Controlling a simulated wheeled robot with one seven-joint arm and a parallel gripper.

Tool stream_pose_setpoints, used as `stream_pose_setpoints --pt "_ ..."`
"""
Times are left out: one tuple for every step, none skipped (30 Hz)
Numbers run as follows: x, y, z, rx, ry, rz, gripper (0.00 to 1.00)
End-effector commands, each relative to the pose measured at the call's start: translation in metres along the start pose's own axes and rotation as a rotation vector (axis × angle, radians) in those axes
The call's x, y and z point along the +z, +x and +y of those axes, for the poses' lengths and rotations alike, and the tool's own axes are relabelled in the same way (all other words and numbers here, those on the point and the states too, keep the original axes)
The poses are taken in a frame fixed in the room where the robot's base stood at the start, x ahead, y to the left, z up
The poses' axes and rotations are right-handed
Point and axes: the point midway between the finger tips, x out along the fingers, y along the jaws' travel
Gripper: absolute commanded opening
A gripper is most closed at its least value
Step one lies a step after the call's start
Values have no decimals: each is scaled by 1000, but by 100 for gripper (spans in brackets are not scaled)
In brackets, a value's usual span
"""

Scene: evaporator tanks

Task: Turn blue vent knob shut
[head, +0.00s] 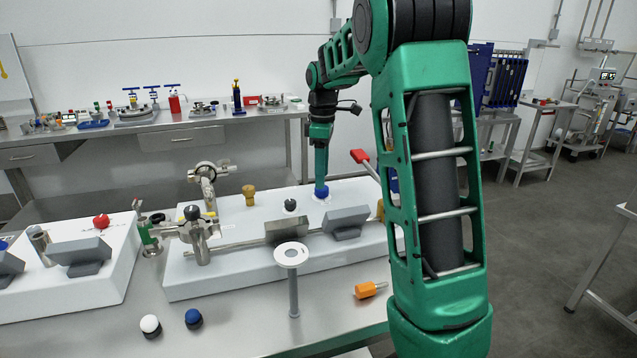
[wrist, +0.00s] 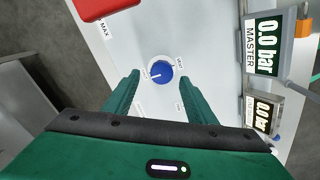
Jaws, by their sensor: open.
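The blue vent knob (wrist: 161,72) sits on a white panel in the wrist view, with a white pointer line on its face and a pale dial ring with small lettering around it. In the head view the blue knob (head: 321,191) shows right under my gripper (head: 321,180), on top of the white box (head: 350,255). In the wrist view my gripper (wrist: 160,88) is open, its two green fingers to the left and right of the knob's near side. I cannot tell whether the fingers touch the knob.
A red handle (head: 360,156) stands close to the right of my gripper; a red part (wrist: 100,8) shows in the wrist view. A gauge reading 0.0 bar (wrist: 264,48) is on the right. A black knob (head: 290,205) and a brass knob (head: 249,191) stand left of the blue knob.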

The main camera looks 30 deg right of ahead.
Motion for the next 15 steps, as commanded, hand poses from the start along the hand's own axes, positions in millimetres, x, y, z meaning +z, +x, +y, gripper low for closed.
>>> stream_pose_setpoints --pt "0 -11 2 4 1 2 51" --pt "0 -17 2 4 1 1 51" --pt "0 -24 2 4 1 1 51" --pt "0 -30 2 4 1 1 51" --pt "0 -35 2 3 1 1 51" --pt "0 -42 2 3 1 1 51" --pt "0 -47 3 4 2 1 51" --pt "0 -51 2 3 3 0 51" --pt "0 -57 3 3 3 1 51" --pt "0 -60 3 3 2 1 51" --pt "0 -63 3 2 2 0 51" --pt "0 -67 3 2 3 0 51" --pt "0 -69 3 3 3 1 51" --pt "0 -71 3 2 3 0 51" --pt "0 -72 3 2 3 0 51"
